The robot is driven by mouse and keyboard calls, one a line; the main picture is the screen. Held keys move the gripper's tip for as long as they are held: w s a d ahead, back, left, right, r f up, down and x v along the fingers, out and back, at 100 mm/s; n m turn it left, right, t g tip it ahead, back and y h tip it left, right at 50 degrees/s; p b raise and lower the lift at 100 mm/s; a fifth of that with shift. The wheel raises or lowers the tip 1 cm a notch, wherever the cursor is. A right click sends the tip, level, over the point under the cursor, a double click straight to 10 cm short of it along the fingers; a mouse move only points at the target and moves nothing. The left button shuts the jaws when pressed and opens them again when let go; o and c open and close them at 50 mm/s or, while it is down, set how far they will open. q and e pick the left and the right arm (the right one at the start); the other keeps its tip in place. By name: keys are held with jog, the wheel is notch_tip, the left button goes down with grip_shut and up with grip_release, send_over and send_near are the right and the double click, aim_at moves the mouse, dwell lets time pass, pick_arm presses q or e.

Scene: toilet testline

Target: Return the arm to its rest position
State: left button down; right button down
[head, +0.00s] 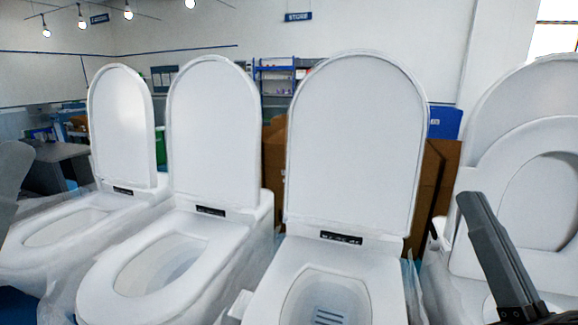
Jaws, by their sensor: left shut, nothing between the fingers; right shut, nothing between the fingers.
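My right gripper (470,203) comes in from the lower right edge, dark grey, pointing up and to the left. Its fingers are shut with nothing between them. It shows in front of the rightmost toilet (520,85), apart from the third toilet (355,140) to its left. Whether it touches the rightmost toilet cannot be told. My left gripper is not in view.
White toilets stand in a row. The far-left toilet (121,125), the second toilet (212,125) and the third have raised lids. The rightmost has lid and seat ring raised. Cardboard boxes (273,155) and a blue bin (445,122) stand behind.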

jog(key=s+r+n+t, duration=0.2)
jog(key=s+r, duration=0.5)
jog(key=r, duration=0.1)
notch_tip(320, 180, up, 37)
jog(key=p, duration=3.8)
jog(key=shift+w+f, duration=0.15)
jog(key=shift+w, duration=0.3)
